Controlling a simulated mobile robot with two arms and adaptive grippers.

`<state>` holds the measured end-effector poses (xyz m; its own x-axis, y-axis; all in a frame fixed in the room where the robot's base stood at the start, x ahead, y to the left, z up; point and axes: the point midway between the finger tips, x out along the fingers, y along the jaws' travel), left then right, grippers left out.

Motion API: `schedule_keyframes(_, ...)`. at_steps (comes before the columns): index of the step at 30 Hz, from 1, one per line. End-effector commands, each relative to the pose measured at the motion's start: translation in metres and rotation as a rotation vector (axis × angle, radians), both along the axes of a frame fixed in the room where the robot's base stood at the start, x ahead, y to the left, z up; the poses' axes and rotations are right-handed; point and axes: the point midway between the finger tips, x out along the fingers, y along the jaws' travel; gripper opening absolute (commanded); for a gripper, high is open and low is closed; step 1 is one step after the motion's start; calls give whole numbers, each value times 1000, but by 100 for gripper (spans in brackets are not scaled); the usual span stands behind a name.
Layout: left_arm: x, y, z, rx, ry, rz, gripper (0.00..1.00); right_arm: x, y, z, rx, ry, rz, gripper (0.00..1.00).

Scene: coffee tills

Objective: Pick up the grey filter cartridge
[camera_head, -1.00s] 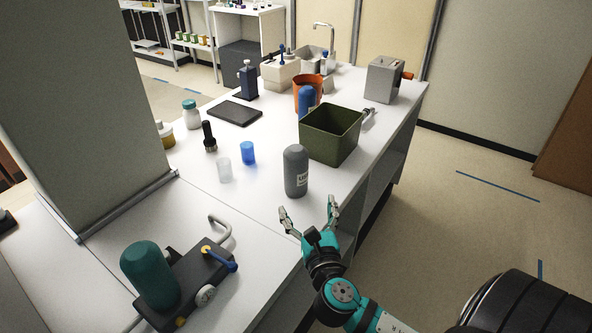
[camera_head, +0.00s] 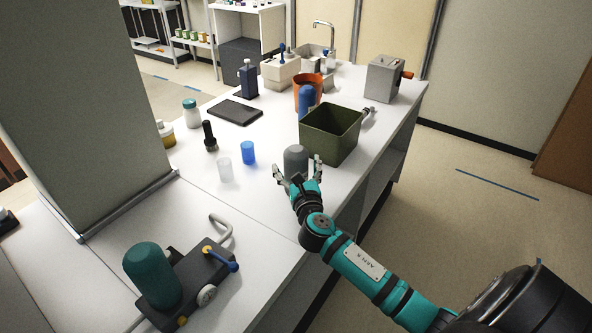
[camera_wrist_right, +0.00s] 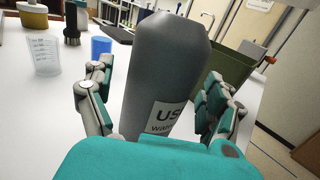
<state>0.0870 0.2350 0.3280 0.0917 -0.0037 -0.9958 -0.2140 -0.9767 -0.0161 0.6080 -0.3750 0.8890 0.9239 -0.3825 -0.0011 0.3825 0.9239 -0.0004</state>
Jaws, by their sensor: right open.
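The grey filter cartridge (camera_head: 296,158) stands upright on the white counter, in front of the green bin. In the head view its lower part is hidden by my right gripper (camera_head: 298,173). In the right wrist view the cartridge (camera_wrist_right: 166,70) fills the middle, with a white label on its front. The fingers of my right gripper (camera_wrist_right: 160,108) are open, one on each side of the cartridge, and a gap shows at least on the left. My left gripper is not in view.
A green bin (camera_head: 331,138) stands right behind the cartridge, with a blue cartridge (camera_head: 306,98) and an orange pot beyond it. A blue cup (camera_head: 248,152) and a clear beaker (camera_head: 225,169) stand to the left. A dark device with a teal cylinder (camera_head: 152,275) is at the front left.

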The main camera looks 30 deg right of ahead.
Motion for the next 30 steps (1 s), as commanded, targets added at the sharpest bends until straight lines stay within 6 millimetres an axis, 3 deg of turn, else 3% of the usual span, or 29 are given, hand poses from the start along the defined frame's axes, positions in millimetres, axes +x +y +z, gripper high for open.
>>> schedule_keyframes(9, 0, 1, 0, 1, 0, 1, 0, 6, -3, 0, 0, 1, 0, 88)
schedule_keyframes(26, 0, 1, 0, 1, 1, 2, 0, 6, -2, 0, 1, 0, 0, 15)
schedule_keyframes(30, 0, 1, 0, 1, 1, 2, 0, 6, -2, 1, 0, -2, 0, 13)
